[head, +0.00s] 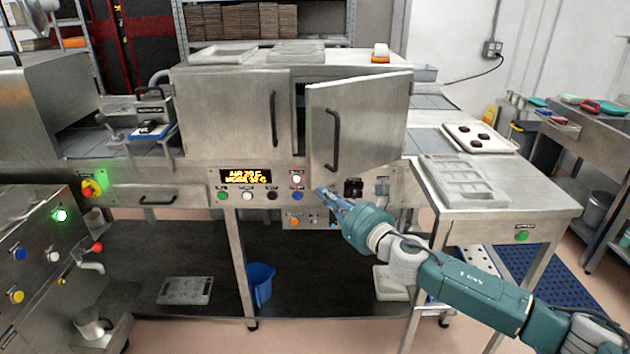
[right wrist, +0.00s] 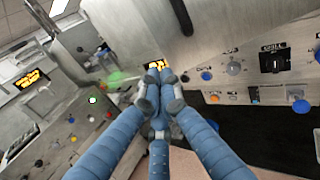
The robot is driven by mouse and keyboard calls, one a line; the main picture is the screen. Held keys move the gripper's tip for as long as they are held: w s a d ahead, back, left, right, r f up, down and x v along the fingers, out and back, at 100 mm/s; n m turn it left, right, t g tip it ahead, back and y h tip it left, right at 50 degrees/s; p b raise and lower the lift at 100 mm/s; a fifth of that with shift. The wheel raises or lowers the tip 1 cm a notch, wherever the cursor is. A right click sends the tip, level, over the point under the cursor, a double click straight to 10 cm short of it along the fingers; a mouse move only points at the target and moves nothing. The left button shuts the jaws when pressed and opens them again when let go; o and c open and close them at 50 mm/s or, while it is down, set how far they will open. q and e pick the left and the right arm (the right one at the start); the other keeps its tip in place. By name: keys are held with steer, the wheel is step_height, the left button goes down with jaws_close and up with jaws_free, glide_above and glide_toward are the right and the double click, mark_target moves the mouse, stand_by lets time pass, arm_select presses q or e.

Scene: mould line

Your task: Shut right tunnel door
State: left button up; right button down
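The right tunnel door (head: 360,125) is a grey steel panel with a dark vertical handle (head: 334,140) near its left edge. It stands ajar, swung out toward me on its left side, with a dark gap between it and the left tunnel door (head: 232,115), which looks shut. My right gripper (head: 322,191) is below the door's lower left corner, in front of the button panel. In the right wrist view its blue fingers (right wrist: 159,74) come together with nothing between them. A steel panel with a dark handle (right wrist: 182,15) is above them. My left gripper is not in view.
The button panel (head: 260,190) with an orange display (head: 246,177) runs under the doors. A side table (head: 510,192) with a grey mould stands at the right. A blue bucket (head: 259,283) is below.

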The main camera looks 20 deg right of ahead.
steer(key=x, duration=0.5)
steer(key=shift+a+p, duration=0.1)
steer(key=shift+p, duration=0.2)
steer(key=shift+w, duration=0.1)
